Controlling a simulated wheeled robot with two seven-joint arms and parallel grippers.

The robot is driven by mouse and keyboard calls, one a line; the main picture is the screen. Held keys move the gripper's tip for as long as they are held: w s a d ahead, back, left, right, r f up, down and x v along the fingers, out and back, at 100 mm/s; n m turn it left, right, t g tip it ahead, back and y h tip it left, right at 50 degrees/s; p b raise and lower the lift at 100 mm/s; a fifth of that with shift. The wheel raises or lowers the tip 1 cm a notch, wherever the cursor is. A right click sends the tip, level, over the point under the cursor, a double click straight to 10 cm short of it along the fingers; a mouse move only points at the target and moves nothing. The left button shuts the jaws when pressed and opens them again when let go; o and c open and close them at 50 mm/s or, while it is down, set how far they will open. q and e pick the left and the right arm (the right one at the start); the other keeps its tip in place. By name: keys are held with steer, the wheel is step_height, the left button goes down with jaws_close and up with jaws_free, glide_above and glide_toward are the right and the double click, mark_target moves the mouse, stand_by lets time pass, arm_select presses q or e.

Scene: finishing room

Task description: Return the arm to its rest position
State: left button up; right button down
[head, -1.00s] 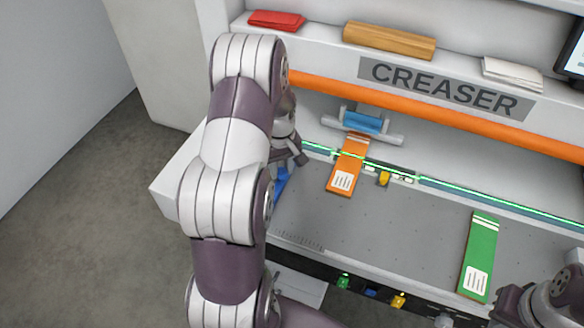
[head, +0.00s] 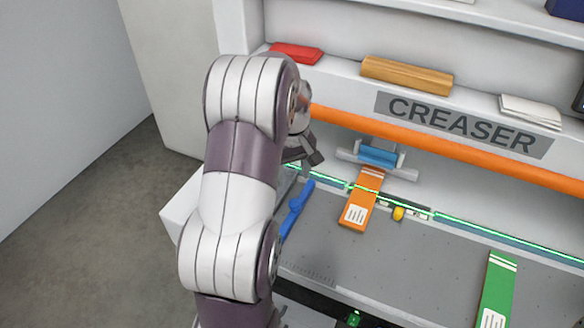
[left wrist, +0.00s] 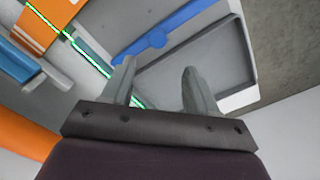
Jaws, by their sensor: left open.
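My left arm comes up large on the left of the head view and partly hides its own gripper. The left gripper (head: 308,158) is in the air above the left end of the creaser's grey bed (head: 440,254). In the left wrist view the left gripper (left wrist: 158,86) has its two fingers apart with nothing between them. My right gripper is not in the head view now.
An orange card (head: 361,203) lies on the bed under a blue clamp (head: 378,156). A blue bar (head: 297,208) lies by the bed's left end. A green card (head: 497,290) lies at right. A red block (head: 296,54) and a wooden block (head: 406,75) rest on the ledge.

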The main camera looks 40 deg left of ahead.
arm_select(q)
steer(key=shift+r+p, duration=0.35)
steer(key=shift+r, duration=1.15)
